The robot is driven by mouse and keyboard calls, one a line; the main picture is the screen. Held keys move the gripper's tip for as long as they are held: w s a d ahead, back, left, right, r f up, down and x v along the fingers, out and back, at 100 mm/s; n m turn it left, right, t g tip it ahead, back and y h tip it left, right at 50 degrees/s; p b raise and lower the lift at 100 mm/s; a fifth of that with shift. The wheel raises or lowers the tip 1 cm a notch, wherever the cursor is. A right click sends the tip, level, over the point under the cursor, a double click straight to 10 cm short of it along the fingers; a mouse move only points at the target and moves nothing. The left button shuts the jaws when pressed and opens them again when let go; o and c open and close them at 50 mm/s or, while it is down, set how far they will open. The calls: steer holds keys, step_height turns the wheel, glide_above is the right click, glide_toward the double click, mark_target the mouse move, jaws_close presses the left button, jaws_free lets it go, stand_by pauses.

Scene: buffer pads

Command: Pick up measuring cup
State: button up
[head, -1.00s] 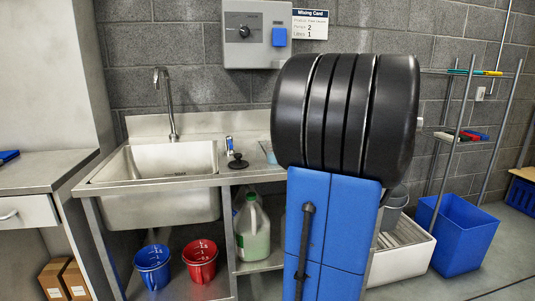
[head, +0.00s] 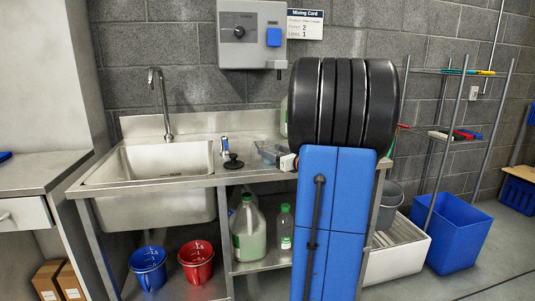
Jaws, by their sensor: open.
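A clear bluish open container (head: 268,152) stands on the steel counter right of the sink, just left of my black and blue arm and column. It may be the measuring cup, but it is too small to tell for sure. A blue bucket (head: 149,268) and a red bucket (head: 196,262), both with white scale marks, stand on the low shelf under the sink. My gripper does not show; my own body covers the right part of the counter.
A blue bin (head: 458,235) stands at the right. A grey dispenser (head: 250,35) hangs on the wall.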

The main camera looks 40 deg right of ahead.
mark_target(263, 146)
steer(key=shift+w+d, duration=0.15)
steer(key=shift+w, duration=1.35)
steer(key=shift+w+d, duration=0.15)
steer(key=shift+w, duration=1.35)
steer(key=c, duration=0.9)
steer(key=shift+o, duration=0.2)
steer(key=shift+r, duration=0.1)
steer(key=shift+r, duration=4.85)
